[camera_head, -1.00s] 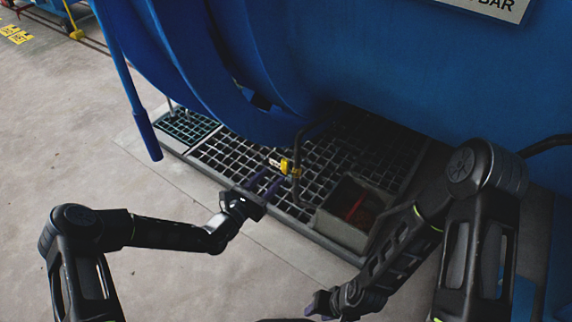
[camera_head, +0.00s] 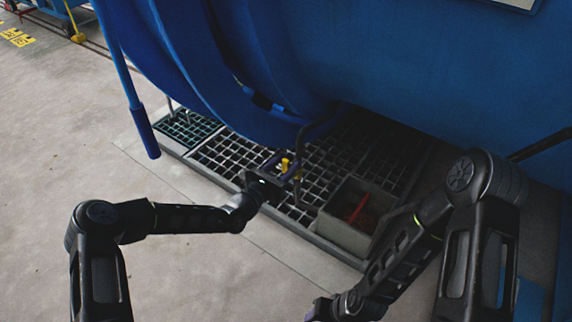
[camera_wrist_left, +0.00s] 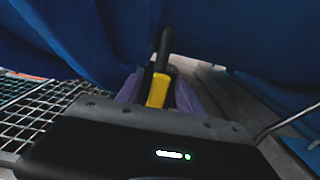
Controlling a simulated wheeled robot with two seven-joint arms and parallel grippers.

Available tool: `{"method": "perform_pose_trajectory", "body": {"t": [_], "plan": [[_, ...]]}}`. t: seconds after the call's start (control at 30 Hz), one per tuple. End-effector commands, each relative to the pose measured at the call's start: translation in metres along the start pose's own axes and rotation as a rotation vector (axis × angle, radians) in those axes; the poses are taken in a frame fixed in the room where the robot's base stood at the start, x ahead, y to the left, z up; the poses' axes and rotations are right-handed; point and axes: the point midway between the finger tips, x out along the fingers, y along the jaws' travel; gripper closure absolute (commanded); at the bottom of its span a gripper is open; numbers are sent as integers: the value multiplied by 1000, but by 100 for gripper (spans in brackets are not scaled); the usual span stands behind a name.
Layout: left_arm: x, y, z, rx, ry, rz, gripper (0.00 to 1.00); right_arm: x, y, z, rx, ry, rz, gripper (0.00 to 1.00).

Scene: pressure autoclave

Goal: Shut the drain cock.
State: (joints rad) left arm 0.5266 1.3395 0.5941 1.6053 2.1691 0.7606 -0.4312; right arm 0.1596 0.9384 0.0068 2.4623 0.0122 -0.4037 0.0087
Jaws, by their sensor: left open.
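The drain cock (camera_head: 285,165) has a yellow handle and sits on a dark pipe (camera_head: 299,150) under the blue vessel, above the floor grating. My left gripper (camera_head: 279,164) is at the cock, with its purple fingers open around the yellow part. In the left wrist view, the yellow handle (camera_wrist_left: 158,91) stands between the two purple fingers (camera_wrist_left: 158,92), with the dark pipe behind it. I cannot tell whether a finger touches it. The gripper partly hides the cock in the head view. My right gripper (camera_head: 318,309) is low at the bottom edge, away from the cock; its jaw gap is unclear.
The blue vessel (camera_head: 420,70) overhangs the grating (camera_head: 228,154). A grey open box (camera_head: 345,234) with a red item (camera_head: 359,208) stands right of the cock. A blue lever (camera_head: 143,130) hangs at the left. The concrete floor (camera_head: 60,150) at left is clear.

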Motion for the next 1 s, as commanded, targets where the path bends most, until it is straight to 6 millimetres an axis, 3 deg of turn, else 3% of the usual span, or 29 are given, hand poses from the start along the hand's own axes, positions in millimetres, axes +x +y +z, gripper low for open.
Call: {"method": "perform_pose_trajectory", "body": {"t": [0.53, 1.0], "plan": [[0, 0, 0, 0, 0, 0, 100, 0, 0, 0, 0, 0, 0, 64], [-1, 0, -1, 0, 1, 0, 100, 0, 0, 0, 0, 0, 0, 64]]}}
